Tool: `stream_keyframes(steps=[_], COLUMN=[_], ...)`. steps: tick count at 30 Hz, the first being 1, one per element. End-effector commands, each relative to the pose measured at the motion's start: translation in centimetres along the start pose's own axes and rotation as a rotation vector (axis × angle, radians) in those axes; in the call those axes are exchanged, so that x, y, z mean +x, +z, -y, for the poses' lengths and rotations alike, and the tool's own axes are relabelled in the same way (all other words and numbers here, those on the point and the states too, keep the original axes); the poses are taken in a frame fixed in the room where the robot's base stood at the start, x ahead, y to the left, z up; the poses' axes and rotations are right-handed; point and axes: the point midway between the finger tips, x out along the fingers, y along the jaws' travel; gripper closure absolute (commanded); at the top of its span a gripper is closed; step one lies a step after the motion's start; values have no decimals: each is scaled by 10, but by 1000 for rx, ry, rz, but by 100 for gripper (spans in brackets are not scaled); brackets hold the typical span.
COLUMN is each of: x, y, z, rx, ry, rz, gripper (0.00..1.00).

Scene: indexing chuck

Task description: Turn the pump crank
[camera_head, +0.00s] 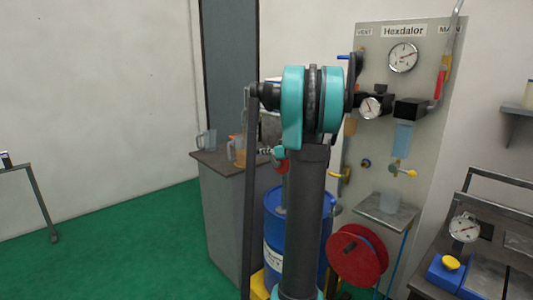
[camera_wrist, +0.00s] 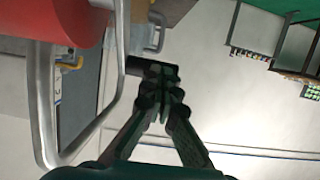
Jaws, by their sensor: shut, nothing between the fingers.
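In the wrist view my gripper (camera_wrist: 160,80) is shut, with its two fingers meeting and nothing held between them. A short dark cylinder (camera_wrist: 138,66) lies right at the fingertips; it may be the crank's grip, and I cannot tell whether the fingers touch it. A bent grey metal rod (camera_wrist: 43,110) loops at the left, beside a large red rounded body (camera_wrist: 60,18). In the head view a blue drum (camera_head: 273,222) stands behind my arm. A small red part (camera_head: 281,166) shows above it. My arm hides most of the pump, and I cannot make out my gripper there.
A grey cabinet (camera_head: 222,215) with clear jugs (camera_head: 206,140) stands left of the drum. A gauge panel (camera_head: 430,65) and a red reel (camera_head: 356,256) stand right. A bench (camera_head: 485,275) fills the lower right. The green floor (camera_head: 110,250) at left is mostly clear.

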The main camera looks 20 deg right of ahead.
Motion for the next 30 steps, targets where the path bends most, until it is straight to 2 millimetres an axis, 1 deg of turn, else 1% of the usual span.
stream_keyframes(steps=[4,13,21,30], x=[10,32,50,66], y=[-2,2,10,24], z=[1,1,1,1], rx=[-2,-3,-4,-2], ry=[-3,-3,-2,-1], rz=[113,399,657,922], gripper=[100,100,100,100])
